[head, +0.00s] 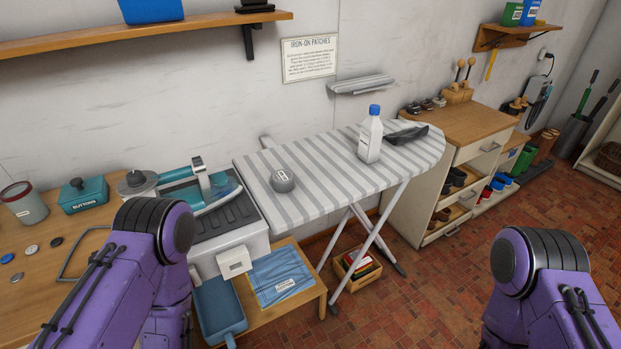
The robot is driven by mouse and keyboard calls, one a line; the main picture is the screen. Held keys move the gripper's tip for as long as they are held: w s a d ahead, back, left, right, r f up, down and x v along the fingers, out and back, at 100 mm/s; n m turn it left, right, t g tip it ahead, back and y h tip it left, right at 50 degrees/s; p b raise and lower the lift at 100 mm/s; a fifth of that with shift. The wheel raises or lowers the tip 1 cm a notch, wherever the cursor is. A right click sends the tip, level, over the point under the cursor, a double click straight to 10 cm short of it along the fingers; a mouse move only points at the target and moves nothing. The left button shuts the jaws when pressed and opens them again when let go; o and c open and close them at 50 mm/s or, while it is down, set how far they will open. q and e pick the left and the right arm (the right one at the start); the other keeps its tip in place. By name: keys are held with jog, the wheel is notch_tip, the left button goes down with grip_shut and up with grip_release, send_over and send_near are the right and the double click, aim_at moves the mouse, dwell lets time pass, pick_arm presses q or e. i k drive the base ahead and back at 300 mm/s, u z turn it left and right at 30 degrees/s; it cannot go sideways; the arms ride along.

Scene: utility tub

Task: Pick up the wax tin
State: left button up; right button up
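No thing in the head view can be surely read as the wax tin. Several small dark, tin-like things (426,105) sit on top of the wooden cabinet at the right, too small to identify. A round grey object (283,181) with a pale label lies on the left part of the striped ironing board; I cannot tell what it is. Neither of my grippers shows. Only purple links of my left arm at lower left and my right arm at lower right are in view.
The ironing board (320,171) also carries a white bottle (370,138) with blue cap and a dark flat item (407,135). The cabinet (462,128) stands behind its right end. A steam iron station (231,216) and teal button box (83,195) are left.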

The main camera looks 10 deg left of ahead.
aim_at(282, 180)
jog(key=z, duration=0.1)
jog(key=i, duration=1)
jog(key=u, duration=0.7)
